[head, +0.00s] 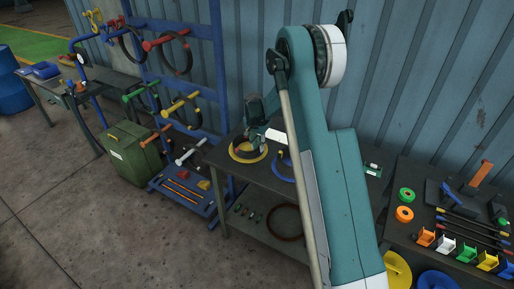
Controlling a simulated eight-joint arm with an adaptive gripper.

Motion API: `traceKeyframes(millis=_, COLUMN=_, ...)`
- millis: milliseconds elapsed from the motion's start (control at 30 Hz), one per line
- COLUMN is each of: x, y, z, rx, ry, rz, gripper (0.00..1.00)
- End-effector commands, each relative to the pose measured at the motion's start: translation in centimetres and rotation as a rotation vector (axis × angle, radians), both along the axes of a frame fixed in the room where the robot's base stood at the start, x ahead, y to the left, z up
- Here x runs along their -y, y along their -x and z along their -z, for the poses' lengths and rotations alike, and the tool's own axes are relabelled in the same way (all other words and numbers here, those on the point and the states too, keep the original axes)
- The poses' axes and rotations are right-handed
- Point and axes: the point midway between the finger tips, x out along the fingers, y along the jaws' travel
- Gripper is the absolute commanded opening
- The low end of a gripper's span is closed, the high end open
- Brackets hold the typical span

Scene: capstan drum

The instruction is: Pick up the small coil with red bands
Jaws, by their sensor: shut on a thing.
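My gripper (248,139) is small and partly hidden by my wrist in the head view. It points down over the left part of the dark workbench, at a yellow ring-shaped coil (236,156). It is shut on a small dark coil (247,153) that shows against the middle of the yellow one. Red bands on the dark coil are too small to make out. I cannot tell whether the held coil touches the yellow coil or hangs just above it.
A blue coil (283,172) lies right of the gripper, partly behind my arm. A blue rack (186,60) with hung hoses stands left. The lower shelf (262,232) holds a dark ring. The right bench (399,235) carries tape rolls, rods and coloured bins.

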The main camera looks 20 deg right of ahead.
Motion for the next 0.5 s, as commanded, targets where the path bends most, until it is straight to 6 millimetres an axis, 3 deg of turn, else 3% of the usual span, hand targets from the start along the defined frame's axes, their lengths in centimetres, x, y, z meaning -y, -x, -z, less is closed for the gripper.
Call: traceKeyframes(millis=500, x=0.0, y=0.0, z=-5.8, rx=0.0, ry=0.0, rz=0.0, gripper=0.0)
